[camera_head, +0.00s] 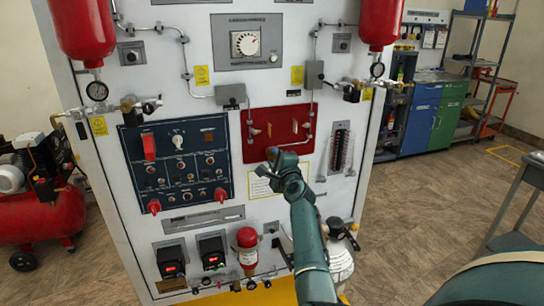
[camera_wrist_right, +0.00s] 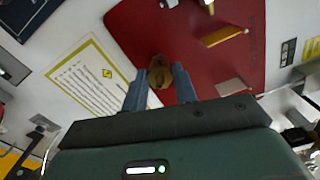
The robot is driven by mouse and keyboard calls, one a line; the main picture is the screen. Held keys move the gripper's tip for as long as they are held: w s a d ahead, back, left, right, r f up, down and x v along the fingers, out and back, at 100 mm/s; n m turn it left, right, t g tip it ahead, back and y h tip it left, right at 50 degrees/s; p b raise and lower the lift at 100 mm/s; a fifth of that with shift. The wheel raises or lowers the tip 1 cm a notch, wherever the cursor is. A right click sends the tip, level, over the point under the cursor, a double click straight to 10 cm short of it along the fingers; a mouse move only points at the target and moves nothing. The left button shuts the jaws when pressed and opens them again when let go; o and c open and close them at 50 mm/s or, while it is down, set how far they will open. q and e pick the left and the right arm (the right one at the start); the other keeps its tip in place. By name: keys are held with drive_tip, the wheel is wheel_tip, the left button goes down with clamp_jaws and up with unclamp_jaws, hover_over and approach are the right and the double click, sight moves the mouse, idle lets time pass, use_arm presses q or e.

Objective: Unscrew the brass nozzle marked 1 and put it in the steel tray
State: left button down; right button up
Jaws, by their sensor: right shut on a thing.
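My right gripper (camera_head: 272,160) is at the lower left part of the red panel (camera_head: 286,112) on the front of the white machine. In the right wrist view, its two blue-grey fingers (camera_wrist_right: 161,88) are shut on a small brass nozzle (camera_wrist_right: 160,72), seen against the red panel (camera_wrist_right: 135,28). I cannot tell whether the nozzle is still fixed to the panel, and no number on it is readable. The gripper hides it in the head view. My left gripper is not in view. I cannot make out a steel tray.
A dark blue control panel (camera_head: 177,163) with red knobs is left of the gripper. Red cylinders flank the machine's top. A grey table (camera_head: 512,205) stands at the right edge, with open floor between it and the machine.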

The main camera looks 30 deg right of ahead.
drive_tip(key=shift+p+v, duration=0.9)
drive_tip(key=shift+v, duration=1.15)
drive_tip(key=shift+c, duration=0.2)
